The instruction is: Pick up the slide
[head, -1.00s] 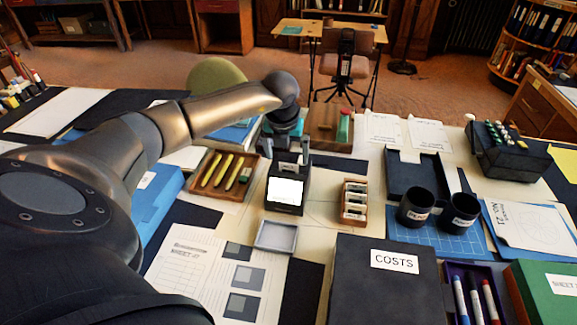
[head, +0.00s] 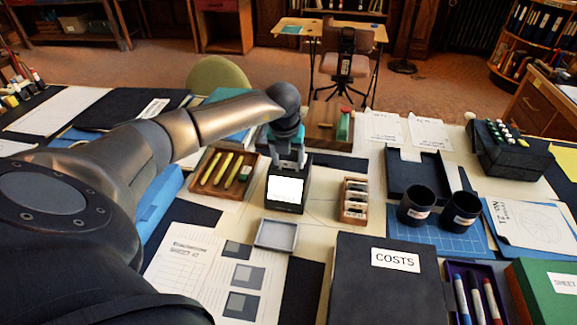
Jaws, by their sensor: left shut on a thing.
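A black slide viewer (head: 286,207) with a bright white screen stands near the middle of the table. My left gripper (head: 291,168) points down at the top of the viewer and is shut on a slide there. The slide is mostly hidden by the fingers, so I cannot tell how far it sits in the viewer. Several more slides (head: 355,199) stand in a small wooden rack to the right of the viewer. My right gripper is not in view.
A wooden tray (head: 207,190) with yellow markers lies left of the viewer. A small, empty grey tray (head: 276,246) lies in front of it. A black COSTS box (head: 385,285) stands front right. Two dark cups (head: 417,208) stand further right.

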